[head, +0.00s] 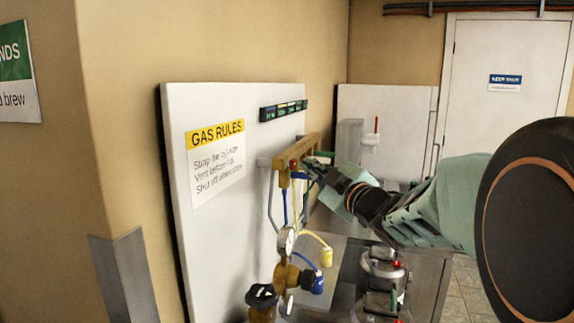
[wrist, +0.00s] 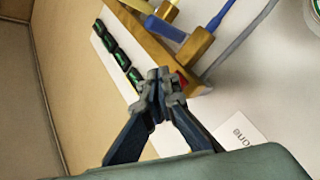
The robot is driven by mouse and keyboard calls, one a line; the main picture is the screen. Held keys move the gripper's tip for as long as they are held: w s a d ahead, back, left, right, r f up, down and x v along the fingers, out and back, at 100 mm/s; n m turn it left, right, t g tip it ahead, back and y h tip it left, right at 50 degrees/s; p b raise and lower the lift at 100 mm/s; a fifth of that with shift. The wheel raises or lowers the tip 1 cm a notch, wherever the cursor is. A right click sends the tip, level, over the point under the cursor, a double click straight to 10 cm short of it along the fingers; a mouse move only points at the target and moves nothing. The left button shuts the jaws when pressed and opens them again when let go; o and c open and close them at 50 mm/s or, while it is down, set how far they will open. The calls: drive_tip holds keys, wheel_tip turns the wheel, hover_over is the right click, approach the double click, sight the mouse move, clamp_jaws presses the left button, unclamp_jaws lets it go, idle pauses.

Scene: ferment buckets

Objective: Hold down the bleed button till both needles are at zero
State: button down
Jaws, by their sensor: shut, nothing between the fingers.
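A small red button (head: 293,164) sits on the near end of a brass-coloured wall manifold (head: 285,156). In the wrist view a bit of the red button (wrist: 182,78) shows just behind my fingertips, the rest hidden. My gripper (head: 314,170) is shut and empty, its tips close to the manifold. In the wrist view the tips of my gripper (wrist: 159,84) overlap the red; I cannot tell whether they touch or press it. Below, an upper gauge (head: 286,241) and a lower gauge (head: 287,304) sit on a brass regulator (head: 282,276). Their needles are too small to read.
Blue and yellow hoses hang from the manifold, with a yellow fitting (head: 326,257) and a blue fitting (head: 318,283) at their ends. A black knob (head: 262,297) is at the front. Metal kegs (head: 381,270) stand lower right. A "GAS RULES" sign (head: 216,165) is on the white panel (head: 200,240).

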drive_tip(key=shift+a, duration=0.1)
idle(0.4)
drive_tip(key=shift+w+a+b, duration=0.15)
drive_tip(key=shift+a+b, duration=0.15)
drive_tip(key=shift+w+a+b, duration=0.25)
drive_tip(key=shift+a+b, duration=0.1)
drive_tip(key=shift+a, duration=0.3)
idle(1.7)
drive_tip(key=shift+s+d, duration=0.2)
drive_tip(key=shift+d, duration=0.3)
drive_tip(key=shift+s+d, duration=0.2)
drive_tip(key=shift+d, duration=0.25)
drive_tip(key=shift+d, duration=0.15)
drive_tip(key=d, duration=0.1)
drive_tip(key=s+d, duration=0.1)
drive_tip(key=d, duration=0.1)
drive_tip(key=s+d+p, duration=0.1)
drive_tip(key=shift+d, duration=0.25)
drive_tip(key=shift+w, duration=0.1)
